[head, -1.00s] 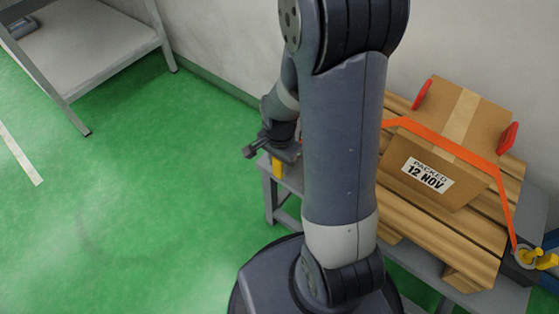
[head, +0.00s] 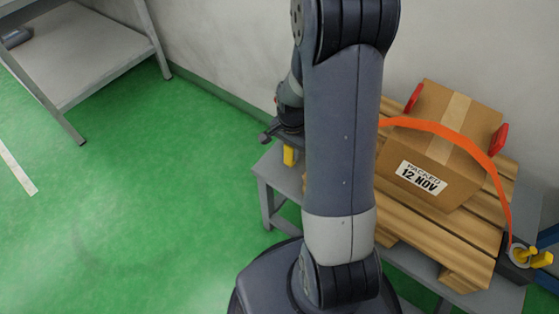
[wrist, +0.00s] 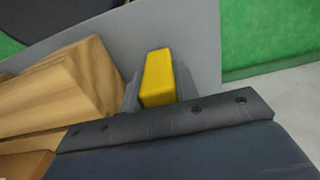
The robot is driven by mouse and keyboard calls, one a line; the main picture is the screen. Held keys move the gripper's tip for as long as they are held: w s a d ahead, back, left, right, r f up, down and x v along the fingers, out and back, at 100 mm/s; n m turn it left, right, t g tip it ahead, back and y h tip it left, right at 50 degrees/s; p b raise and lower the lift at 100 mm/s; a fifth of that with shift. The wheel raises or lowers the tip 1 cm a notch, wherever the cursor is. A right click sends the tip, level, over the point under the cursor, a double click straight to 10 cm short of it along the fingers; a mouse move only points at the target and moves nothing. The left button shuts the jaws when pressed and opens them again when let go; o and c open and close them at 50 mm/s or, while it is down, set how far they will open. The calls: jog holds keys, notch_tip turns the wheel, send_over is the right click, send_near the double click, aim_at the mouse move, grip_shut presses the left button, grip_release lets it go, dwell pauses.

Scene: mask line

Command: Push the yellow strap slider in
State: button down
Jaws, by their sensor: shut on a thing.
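The yellow strap slider (head: 289,155) shows just below my gripper (head: 288,138) at the left end of the grey table. The orange strap (head: 445,130) arches loosely over the cardboard box (head: 440,150) and runs down to a buckle with yellow levers (head: 532,256) at the right. Its left end is hidden behind my arm.
The box, labelled "PACKED 12 NOV", stands on a wooden pallet (head: 430,230) on the grey table (head: 275,175). Red corner guards (head: 498,139) sit on the box's upper edges. A wall is behind. A grey shelf (head: 85,50) stands at the back left; the green floor between is clear.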

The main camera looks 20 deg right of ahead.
jog(key=shift+w+d+r, duration=0.1)
jog(key=shift+w+d, duration=0.5)
jog(key=shift+d, duration=0.25)
jog(key=c, duration=1.1)
grip_release()
jog(key=shift+d, duration=0.1)
notch_tip(320, 180, up, 11)
jog(key=p, duration=0.2)
jog(key=shift+p, duration=0.4)
jog(key=shift+f, duration=0.2)
